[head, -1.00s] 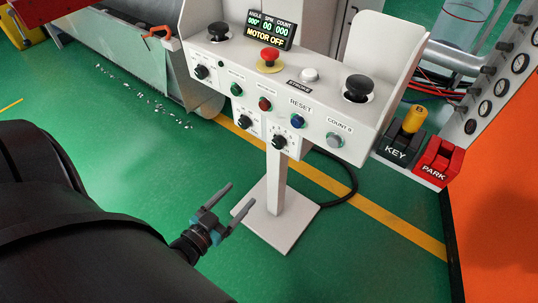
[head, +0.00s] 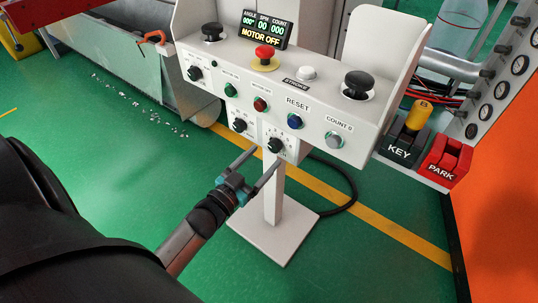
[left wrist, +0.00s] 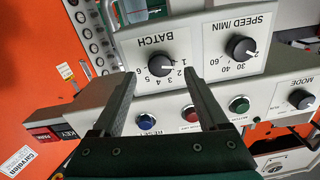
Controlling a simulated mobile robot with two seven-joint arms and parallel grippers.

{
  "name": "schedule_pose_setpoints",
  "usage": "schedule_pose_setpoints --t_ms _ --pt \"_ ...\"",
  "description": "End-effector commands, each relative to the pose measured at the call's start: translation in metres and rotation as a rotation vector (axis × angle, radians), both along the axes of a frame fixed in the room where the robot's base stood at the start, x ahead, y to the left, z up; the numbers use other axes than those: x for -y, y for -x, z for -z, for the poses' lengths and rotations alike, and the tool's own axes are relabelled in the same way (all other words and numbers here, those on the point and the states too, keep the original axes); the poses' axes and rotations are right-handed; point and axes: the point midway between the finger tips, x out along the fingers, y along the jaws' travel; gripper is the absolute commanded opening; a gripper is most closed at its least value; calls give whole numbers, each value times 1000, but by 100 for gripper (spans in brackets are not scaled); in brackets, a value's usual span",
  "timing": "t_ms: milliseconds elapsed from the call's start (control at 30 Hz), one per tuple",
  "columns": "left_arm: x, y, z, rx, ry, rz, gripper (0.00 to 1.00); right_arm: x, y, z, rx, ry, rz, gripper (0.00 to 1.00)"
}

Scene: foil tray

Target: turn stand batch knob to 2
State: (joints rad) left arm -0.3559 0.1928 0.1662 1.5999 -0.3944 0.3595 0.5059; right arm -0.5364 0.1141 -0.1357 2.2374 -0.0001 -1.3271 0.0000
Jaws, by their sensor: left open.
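The batch knob (head: 275,145) is the right one of two black knobs on the lower panels of the white control stand (head: 290,100). In the left wrist view, upside down, the batch knob (left wrist: 160,66) sits beside numbers from 1 upward; its pointer seems near 1, but this is small. My left gripper (head: 266,157) is open and empty, just in front of and below the batch knob. In the left wrist view its two fingers reach toward the knob, one on each side, apart from it. My right gripper is not in view.
The speed knob (head: 239,125) sits close on the left. Green, red, blue and grey buttons line the panel above. A red emergency button (head: 264,52) is on top. Key (head: 400,147) and park (head: 442,162) blocks stand at the right. Green floor in front is free.

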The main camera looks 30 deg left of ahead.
Motion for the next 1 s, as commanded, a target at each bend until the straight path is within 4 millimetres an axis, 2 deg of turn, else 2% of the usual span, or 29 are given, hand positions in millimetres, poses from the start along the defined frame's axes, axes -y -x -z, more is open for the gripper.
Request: schedule_pose_setpoints --t_ms 100,300,700,1000 --pt "1 -17 1 2 -2 0 77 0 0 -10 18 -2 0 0" --pt "1 -32 1 0 0 0 77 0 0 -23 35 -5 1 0" --pt "1 -36 0 -2 0 -1 75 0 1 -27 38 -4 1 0" --pt "1 -36 0 -1 0 -1 42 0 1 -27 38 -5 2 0"
